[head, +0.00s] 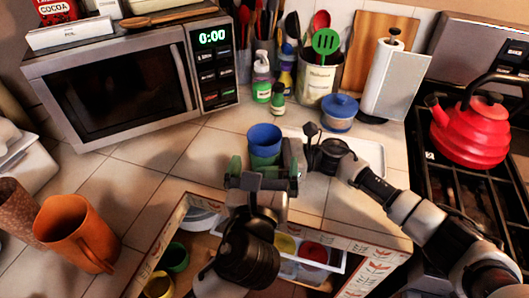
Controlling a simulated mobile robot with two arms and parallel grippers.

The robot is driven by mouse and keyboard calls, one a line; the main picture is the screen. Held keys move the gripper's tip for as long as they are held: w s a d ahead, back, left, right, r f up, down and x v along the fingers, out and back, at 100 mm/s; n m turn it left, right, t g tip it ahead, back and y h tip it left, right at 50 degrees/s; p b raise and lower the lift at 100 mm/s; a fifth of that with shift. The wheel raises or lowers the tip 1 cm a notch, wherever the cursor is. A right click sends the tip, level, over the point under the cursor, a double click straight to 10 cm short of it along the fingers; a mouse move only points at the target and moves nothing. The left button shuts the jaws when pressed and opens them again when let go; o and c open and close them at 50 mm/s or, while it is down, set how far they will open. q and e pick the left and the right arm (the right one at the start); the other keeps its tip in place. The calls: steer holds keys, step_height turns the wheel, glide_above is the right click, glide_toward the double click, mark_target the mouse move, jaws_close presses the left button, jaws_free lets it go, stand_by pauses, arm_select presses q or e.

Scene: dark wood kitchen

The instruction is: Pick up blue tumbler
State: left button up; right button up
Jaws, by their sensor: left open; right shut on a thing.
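The blue tumbler (265,136) is upright near the front of the counter, its lower part hidden by my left gripper. My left gripper (263,172) is open, with one green-edged finger on each side of the tumbler's lower part in the picture. I cannot tell whether they touch it. My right gripper (308,148) comes in from the right and is shut on a grey object (291,153) just right of the tumbler. That object is partly hidden and its kind is unclear.
An open drawer (342,262) with cups and bowls is below. An orange pitcher (72,232) stands at left, a microwave (120,85) behind.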

mark_target(262, 150)
arm_select(q)
steer(key=shift+m+g, duration=0.6)
steer(key=w+f, duration=0.1)
steer(key=w, duration=0.2)
steer(key=w+f, duration=0.1)
steer(key=w, duration=0.2)
steer(key=w+f, duration=0.1)
steer(key=w, duration=0.3)
steer(key=c, duration=0.8)
step_height(262, 150, up, 10)
steer(key=shift+r, duration=0.1)
arm_select(e)
steer(key=o, duration=0.9)
steer(key=shift+d, duration=0.1)
